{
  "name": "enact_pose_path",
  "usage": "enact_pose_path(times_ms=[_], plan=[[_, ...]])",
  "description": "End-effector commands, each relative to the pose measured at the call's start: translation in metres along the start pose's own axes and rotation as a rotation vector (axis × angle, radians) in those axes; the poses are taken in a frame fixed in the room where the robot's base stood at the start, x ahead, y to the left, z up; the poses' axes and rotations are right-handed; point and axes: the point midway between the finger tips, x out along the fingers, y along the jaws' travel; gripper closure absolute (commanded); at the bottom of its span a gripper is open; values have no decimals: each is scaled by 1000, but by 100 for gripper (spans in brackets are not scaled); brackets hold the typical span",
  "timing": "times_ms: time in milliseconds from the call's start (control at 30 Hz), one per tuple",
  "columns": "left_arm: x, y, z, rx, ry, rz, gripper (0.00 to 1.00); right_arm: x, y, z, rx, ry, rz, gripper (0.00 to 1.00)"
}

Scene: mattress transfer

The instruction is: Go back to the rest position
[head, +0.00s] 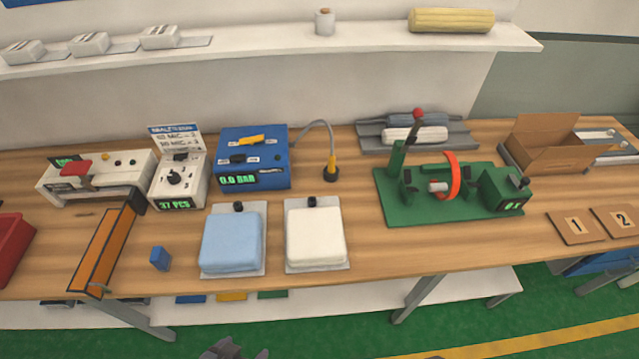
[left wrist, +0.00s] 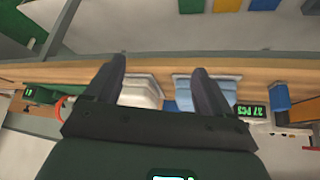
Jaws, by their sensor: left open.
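My left gripper (head: 235,349) shows at the bottom edge of the head view, low in front of the bench and clear of it. In the left wrist view its two fingers (left wrist: 159,68) are apart with nothing held between them. A light blue mattress (head: 231,242) and a white mattress (head: 315,236) lie side by side on grey plates on the bench. Both also show beyond the fingers in the left wrist view, the white one (left wrist: 141,90) and the blue one (left wrist: 208,88). A small dark sliver at the head view's bottom edge may be my right gripper.
The wooden bench (head: 365,265) holds a blue pressure box (head: 253,170), a green fixture (head: 440,205) with an orange ring, a cardboard box (head: 545,145), a blue block (head: 160,259) and a red bin (head: 12,245). A lower shelf (head: 350,300) runs beneath. The green floor in front is open.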

Motion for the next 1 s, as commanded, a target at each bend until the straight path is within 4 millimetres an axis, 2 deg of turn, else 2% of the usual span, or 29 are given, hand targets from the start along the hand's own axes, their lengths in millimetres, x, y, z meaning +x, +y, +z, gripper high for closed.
enact_pose_path(times_ms=[33, 67, 100, 200, 267, 467, 800, 1000], plan=[[-10, -21, 3, -49, -41, -51, 17, 0, 0, 0, 1, 0, 0, 41], [-16, -30, 8, -68, -76, -73, 17, 0, 0, 0, 1, 0, 0, 41], [-22, -37, 16, -90, -123, -88, 17, 0, 0, 0, 1, 1, 0, 41], [-28, -40, 43, -83, -272, -87, 17, 0, 0, -1, 1, 2, 0, 41], [-52, -39, 26, -68, -262, -86, 17, -24, 1, -8, 1, -6, 0, 41], [-94, -38, -2, -68, -260, -86, 17, -77, 2, -25, 1, 5, 0, 41], [-190, -36, -63, -67, -259, -86, 17, -184, 7, -59, -3, 3, 3, 41], [-226, -35, -87, -67, -259, -86, 17, -226, 9, -73, -6, 2, 5, 41]])
